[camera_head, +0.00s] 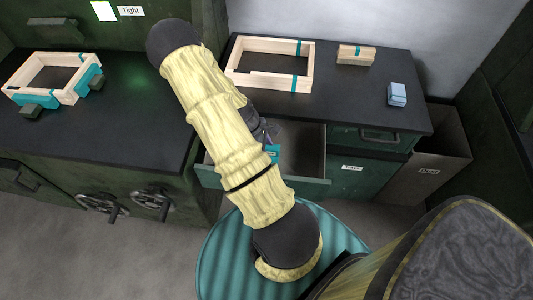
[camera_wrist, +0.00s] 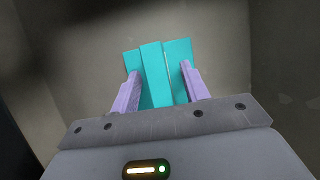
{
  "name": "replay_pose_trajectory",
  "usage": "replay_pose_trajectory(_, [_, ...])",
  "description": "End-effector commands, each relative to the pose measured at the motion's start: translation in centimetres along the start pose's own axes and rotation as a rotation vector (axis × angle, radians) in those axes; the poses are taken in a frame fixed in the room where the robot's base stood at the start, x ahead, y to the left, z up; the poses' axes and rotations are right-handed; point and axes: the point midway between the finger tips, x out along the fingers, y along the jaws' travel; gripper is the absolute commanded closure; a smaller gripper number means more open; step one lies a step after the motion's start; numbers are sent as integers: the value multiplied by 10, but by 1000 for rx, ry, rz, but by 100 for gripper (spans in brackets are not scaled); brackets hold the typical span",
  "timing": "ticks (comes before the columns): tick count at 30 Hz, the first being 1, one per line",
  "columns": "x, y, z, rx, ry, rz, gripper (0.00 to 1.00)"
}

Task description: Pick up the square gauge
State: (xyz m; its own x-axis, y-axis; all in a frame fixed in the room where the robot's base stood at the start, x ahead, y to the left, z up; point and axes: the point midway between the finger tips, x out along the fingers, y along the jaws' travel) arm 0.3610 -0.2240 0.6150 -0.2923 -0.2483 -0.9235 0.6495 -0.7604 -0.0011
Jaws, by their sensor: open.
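The teal square gauge (camera_wrist: 155,78) lies in the open drawer, with a narrow raised strip along its middle and flatter parts on both sides. My gripper (camera_wrist: 160,70) is open, with one purple finger on each side of the raised strip, over or beside the flatter parts. I cannot tell whether the fingers touch it. In the head view only a small teal patch of the gauge (camera_head: 272,153) shows beside my arm, which hides most of the gripper.
The open drawer (camera_head: 325,155) has walls close around my gripper. On the dark counter (camera_head: 345,100) above are a wooden frame (camera_head: 235,62), a small wooden piece (camera_head: 356,54) and a blue block (camera_head: 397,95). Another wooden frame with teal clamps (camera_head: 60,60) sits on the left bench.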

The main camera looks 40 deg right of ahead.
Motion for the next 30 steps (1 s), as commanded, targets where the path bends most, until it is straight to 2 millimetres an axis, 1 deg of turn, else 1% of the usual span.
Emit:
replay_pose_trajectory(14, [-1,0,0,0,1,1,55])
replay_pose_trajectory(15, [-1,0,0,0,0,1,58])
replay_pose_trajectory(17, [-1,0,0,0,1,1,70])
replay_pose_trajectory(21, [-1,0,0,0,0,1,98])
replay_pose_trajectory(22, [-1,0,0,0,0,1,100])
replay_pose_trajectory(30, [-2,0,0,1,1,1,100])
